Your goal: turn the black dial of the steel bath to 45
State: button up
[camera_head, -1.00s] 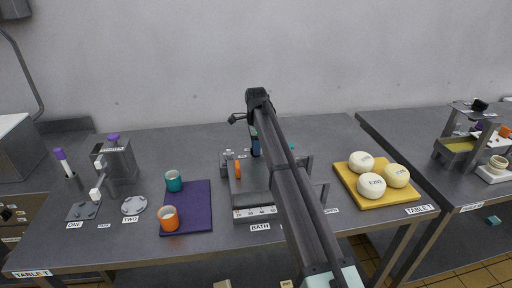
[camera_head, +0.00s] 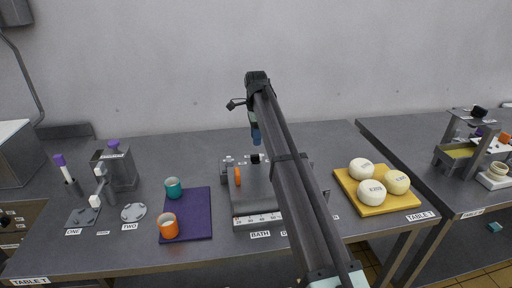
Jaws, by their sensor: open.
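The steel bath (camera_head: 250,204) stands on the table behind a label reading BATH. A numbered scale (camera_head: 258,219) runs along its front edge. A black knob (camera_head: 255,158) shows at the bath's back edge; I take it to be the dial, and its setting is too small to read. An orange handle (camera_head: 238,176) stands at the bath's left side. My gripper (camera_head: 256,140) is above the black knob, pointing down and apart from it. Its fingers are too small to make out clearly. My arm hides the right part of the bath.
A purple mat (camera_head: 199,205) with an orange cup (camera_head: 168,226) lies left of the bath; a teal cup (camera_head: 173,188) stands by it. A yellow board (camera_head: 350,190) with white and yellow round items is at right. Bare table lies behind the bath.

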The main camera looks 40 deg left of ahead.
notch_tip(320, 180, up, 6)
jog(key=shift+f, duration=0.1)
dwell(0.7)
